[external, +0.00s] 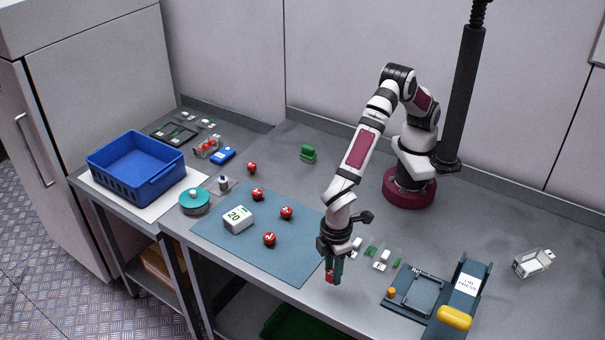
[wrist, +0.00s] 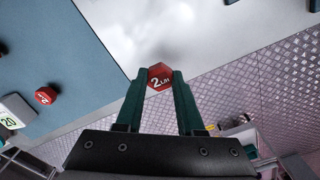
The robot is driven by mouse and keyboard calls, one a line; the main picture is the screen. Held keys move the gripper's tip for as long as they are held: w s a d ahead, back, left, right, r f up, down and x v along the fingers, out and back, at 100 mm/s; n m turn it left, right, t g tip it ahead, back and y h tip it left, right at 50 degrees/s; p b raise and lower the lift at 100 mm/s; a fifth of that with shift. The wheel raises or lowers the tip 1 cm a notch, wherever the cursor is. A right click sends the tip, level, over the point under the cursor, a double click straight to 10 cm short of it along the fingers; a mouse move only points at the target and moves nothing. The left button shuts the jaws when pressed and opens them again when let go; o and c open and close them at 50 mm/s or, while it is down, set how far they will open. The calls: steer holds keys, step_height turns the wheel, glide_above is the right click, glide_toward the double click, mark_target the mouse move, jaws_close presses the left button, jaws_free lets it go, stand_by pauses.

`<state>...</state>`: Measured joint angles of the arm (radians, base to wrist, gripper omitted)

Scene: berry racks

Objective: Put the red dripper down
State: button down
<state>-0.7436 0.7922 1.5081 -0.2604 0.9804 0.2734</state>
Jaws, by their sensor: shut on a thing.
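My gripper (external: 332,276) is shut on a red dripper (external: 329,276), near the front edge of the table and beside the right end of the blue-grey mat (external: 275,262). In the wrist view the held dripper (wrist: 160,77) shows a white "2 L/H" label between the green fingertips. I cannot tell how high it is above the table. More red drippers stand on the mat: one at the back (external: 257,194), one in the middle (external: 286,213) and one near the front (external: 269,239). Another red dripper (external: 252,168) stands behind the mat.
A white block marked 20 (external: 238,220) is on the mat. A blue crate (external: 137,185) and a teal-lidded round container (external: 195,202) are at the left. Small white and green parts (external: 382,260) and a dark press (external: 458,296) are right of my gripper. The mat's right part is clear.

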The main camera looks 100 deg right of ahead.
steer(key=w+d+r, duration=0.2)
steer(key=d+r, duration=0.5)
steer(key=d, duration=0.5)
steer(key=s+d, duration=0.2)
steer(key=d, duration=0.6)
steer(key=s+d, duration=0.2)
steer(key=d, duration=0.6)
steer(key=shift+n, duration=0.3)
steer(key=a+f, duration=0.2)
steer(key=a, duration=0.1)
steer(key=w+a+f, duration=0.1)
steer(key=a+f, duration=0.1)
steer(key=a, duration=0.2)
steer(key=a+f, duration=0.2)
steer(key=a, duration=0.1)
steer(key=shift+w+a+f, duration=0.15)
steer(key=shift+w, duration=0.25)
steer(key=shift+w+a+f, duration=0.1)
steer(key=shift+a+f, duration=0.1)
steer(key=shift+f, duration=0.95)
steer(key=shift+a+f, duration=0.2)
steer(key=shift+f, duration=0.9)
steer(key=c, duration=0.5)
jaws_free()
steer(key=shift+f, duration=0.1)
